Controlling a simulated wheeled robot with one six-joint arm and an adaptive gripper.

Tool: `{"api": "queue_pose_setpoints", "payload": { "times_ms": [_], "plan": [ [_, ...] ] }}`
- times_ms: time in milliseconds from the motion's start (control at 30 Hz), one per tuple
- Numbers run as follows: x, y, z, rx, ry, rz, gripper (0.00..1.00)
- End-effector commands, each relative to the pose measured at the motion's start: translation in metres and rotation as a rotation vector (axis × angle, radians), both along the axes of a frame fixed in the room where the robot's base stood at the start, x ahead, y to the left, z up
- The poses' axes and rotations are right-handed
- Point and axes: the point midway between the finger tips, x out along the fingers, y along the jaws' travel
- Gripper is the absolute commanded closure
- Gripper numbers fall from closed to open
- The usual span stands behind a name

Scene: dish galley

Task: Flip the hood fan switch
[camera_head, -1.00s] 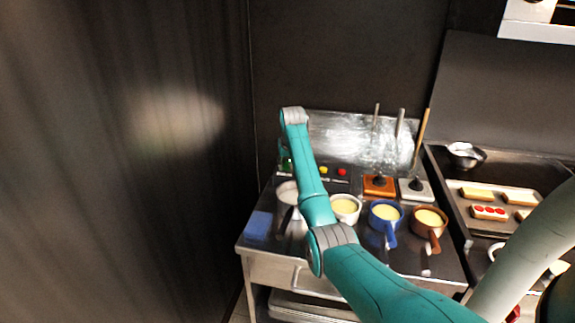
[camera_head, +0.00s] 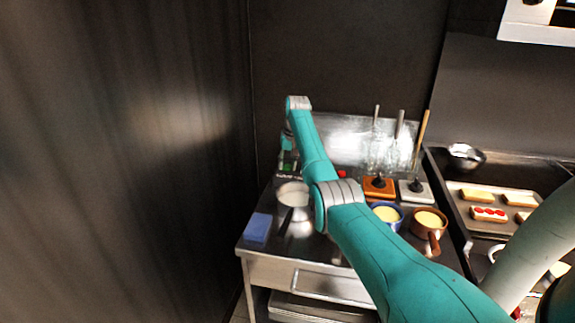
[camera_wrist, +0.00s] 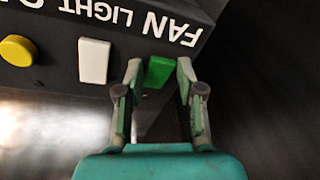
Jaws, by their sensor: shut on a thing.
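The fan switch (camera_wrist: 160,71) is a green rocker on the dark sloped face of a control box (camera_wrist: 60,20) in the wrist view. The word FAN, upside down, is printed beside it. My gripper (camera_wrist: 158,76) has one fingertip on each side of the green rocker and is shut on it. A white rocker (camera_wrist: 94,60) marked LIGHT is left of the left finger. In the head view my arm reaches to the back left of the steel counter. The box there is mostly hidden behind my arm.
A yellow button (camera_wrist: 17,50) is further left on the box. On the counter (camera_head: 262,262) are a blue sponge (camera_head: 257,227), a steel pan (camera_head: 292,194), and blue (camera_head: 385,222) and brown (camera_head: 427,233) pots. A dark wall stands close on the left.

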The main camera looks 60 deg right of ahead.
Motion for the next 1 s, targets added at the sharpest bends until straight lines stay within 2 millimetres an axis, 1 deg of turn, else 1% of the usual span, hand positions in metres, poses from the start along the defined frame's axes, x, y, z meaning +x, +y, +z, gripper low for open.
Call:
{"api": "queue_pose_setpoints", "payload": {
  "times_ms": [267, 300, 367, 667, 767, 867, 1000],
  "plan": [
    [-0.001, -0.001, -0.001, 0.000, 0.001, -0.002, 0.97],
    [-0.001, -0.001, -0.001, 0.000, 0.001, -0.002, 0.55],
    [-0.001, -0.001, -0.001, 0.000, 0.001, -0.002, 0.40],
    [-0.001, 0.000, 0.000, 0.000, 0.001, -0.001, 0.39],
    [-0.001, -0.001, 0.005, 0.000, 0.000, -0.001, 0.39],
    [-0.002, -0.001, 0.017, -0.002, -0.002, -0.001, 0.39],
    [-0.007, -0.001, 0.042, -0.001, -0.001, -0.001, 0.39]
  ]
}}
